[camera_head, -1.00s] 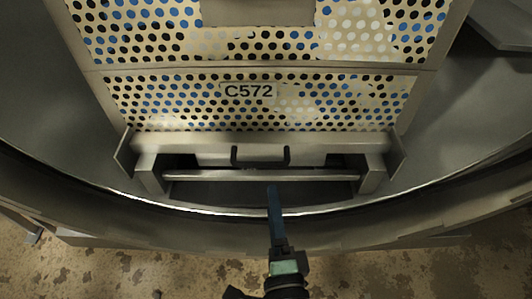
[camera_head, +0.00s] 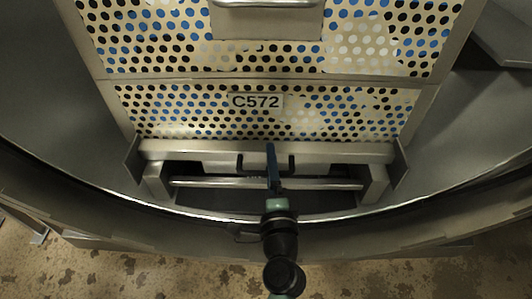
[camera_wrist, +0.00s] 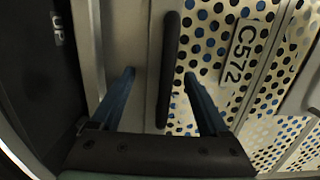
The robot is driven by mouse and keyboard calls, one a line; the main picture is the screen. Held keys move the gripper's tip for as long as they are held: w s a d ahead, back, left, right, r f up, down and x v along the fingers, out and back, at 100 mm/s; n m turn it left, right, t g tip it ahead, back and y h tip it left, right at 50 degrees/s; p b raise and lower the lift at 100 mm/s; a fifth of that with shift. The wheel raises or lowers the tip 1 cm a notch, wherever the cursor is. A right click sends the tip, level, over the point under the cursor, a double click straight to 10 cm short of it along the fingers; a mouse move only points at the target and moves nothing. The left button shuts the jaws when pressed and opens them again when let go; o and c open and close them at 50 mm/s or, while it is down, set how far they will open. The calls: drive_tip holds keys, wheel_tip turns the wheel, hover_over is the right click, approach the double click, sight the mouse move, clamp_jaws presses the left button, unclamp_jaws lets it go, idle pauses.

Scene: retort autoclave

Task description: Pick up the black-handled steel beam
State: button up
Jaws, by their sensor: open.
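The steel beam (camera_head: 190,148) spans the front of the crate below its C572 label. Its black handle (camera_head: 291,164) sits near the middle, partly hidden by my gripper in the head view. My gripper (camera_head: 270,150) is in front of the handle, with blue fingers pointing toward it. In the wrist view, my gripper (camera_wrist: 160,78) is open, with one finger on each side of the long black handle (camera_wrist: 168,70). No finger appears closed on the handle. Grey steel (camera_wrist: 122,40) shows left of the handle.
The perforated crate (camera_head: 180,112) with the C572 label (camera_head: 257,101) stands behind the beam. A horizontal rail (camera_head: 215,183) lies below it. The curved vessel rim (camera_head: 120,199) runs in front, and smooth vessel walls (camera_head: 50,100) flank the crate.

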drive_tip(key=shift+w, duration=0.2)
clamp_jaws()
idle(0.3)
idle(0.8)
drive_tip(key=shift+r, duration=0.2)
